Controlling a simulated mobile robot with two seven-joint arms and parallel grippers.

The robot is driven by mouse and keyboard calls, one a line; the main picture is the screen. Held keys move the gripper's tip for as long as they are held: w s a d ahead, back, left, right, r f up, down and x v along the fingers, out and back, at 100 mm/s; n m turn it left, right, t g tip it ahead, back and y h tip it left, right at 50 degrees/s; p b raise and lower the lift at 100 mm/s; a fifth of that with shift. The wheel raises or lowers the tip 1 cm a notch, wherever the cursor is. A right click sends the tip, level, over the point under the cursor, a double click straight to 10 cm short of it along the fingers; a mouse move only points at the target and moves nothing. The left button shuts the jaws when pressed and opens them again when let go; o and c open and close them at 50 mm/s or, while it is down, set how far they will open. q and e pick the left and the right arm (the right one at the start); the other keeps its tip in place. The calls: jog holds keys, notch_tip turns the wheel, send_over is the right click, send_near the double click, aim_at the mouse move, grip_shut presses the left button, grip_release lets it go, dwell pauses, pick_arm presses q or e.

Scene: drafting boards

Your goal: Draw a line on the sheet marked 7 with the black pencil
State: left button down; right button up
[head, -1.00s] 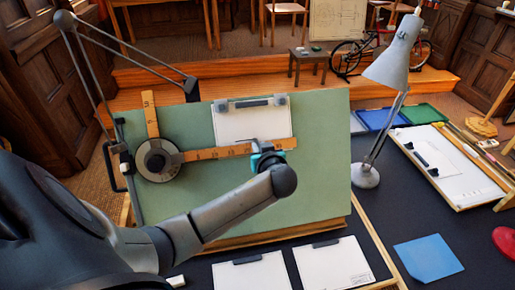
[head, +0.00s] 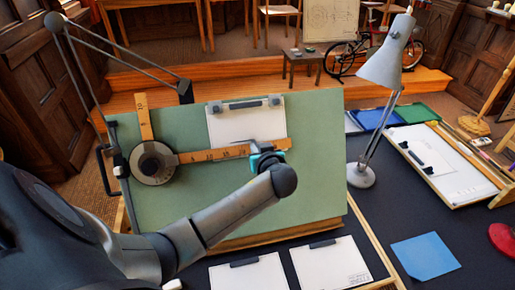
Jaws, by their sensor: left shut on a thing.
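My left gripper (head: 263,160) is at the lower right of a white sheet (head: 228,122) clipped to the tilted green drafting board (head: 320,165). It is shut on a thin dark object that I take for the black pencil; my wrist hides most of it, and I cannot tell whether its tip touches the paper. Two more clipped white sheets, a left one (head: 247,276) and a right one (head: 330,266), lie on the dark table in front. I cannot read a 7 on any sheet. My right gripper is not in view.
A drafting-machine ruler (head: 215,154) crosses the board just below the sheet's middle, close to my gripper. A grey lamp (head: 361,176) stands right of the board. A tray with a sheet (head: 447,165) and a blue square (head: 425,256) lie further right.

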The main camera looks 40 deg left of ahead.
pick_arm(q)
jog(key=shift+w+d+b, duration=1.05)
jog(key=shift+w+d, duration=0.1)
jog(key=shift+w, duration=0.2)
dwell(1.3)
jog(key=shift+w+d, duration=0.2)
jog(key=shift+w, duration=0.05)
jog(key=shift+w+b, duration=0.1)
jog(key=shift+b, duration=0.2)
jog(key=shift+w+d, duration=0.25)
jog(key=shift+s+d+r, duration=0.1)
dwell(0.5)
jog(key=shift+r+p+v, duration=0.25)
jog(key=shift+p+v, duration=1.25)
jog(key=shift+v, duration=0.8)
